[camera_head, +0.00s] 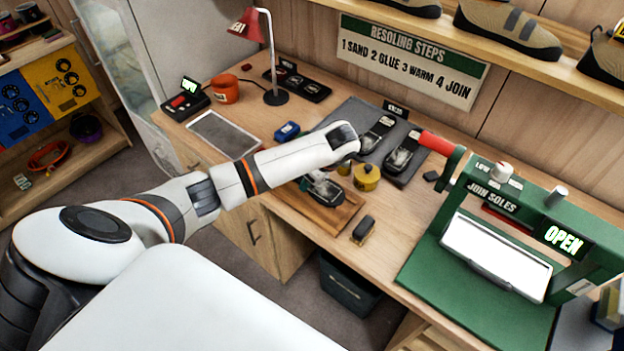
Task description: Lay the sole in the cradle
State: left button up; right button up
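Two dark grey sole-like pieces, one at the back (377,134) and one nearer (403,156), lie on a dark mat (350,112) on the bench. The green press marked JOIN SOLES (437,262) stands at the right with its sign reading OPEN. A pale tilted panel (497,256) shows inside it; I cannot tell whether this is the cradle. My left arm reaches over the bench from the left, its wrist bent near the mat. Its fingers cannot be made out. A dark object (325,189) shows below the forearm, over a wooden board (335,222). My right gripper is out of view.
A yellow pot (367,178) and a small dark block (363,229) stand between the board and the press. The red press lever (437,143) sticks out toward the mat.

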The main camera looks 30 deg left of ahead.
pick_arm(q)
jog(key=shift+d+f, duration=0.15)
jog(key=shift+f, duration=0.65)
notch_tip(320, 180, down, 2)
jog(key=shift+f+p, duration=0.2)
jog(key=shift+p, duration=0.15)
jog(key=shift+f, duration=0.4)
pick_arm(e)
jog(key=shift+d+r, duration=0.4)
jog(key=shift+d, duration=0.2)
pick_arm(q)
jog(key=shift+f, duration=0.1)
jog(key=o, duration=0.8)
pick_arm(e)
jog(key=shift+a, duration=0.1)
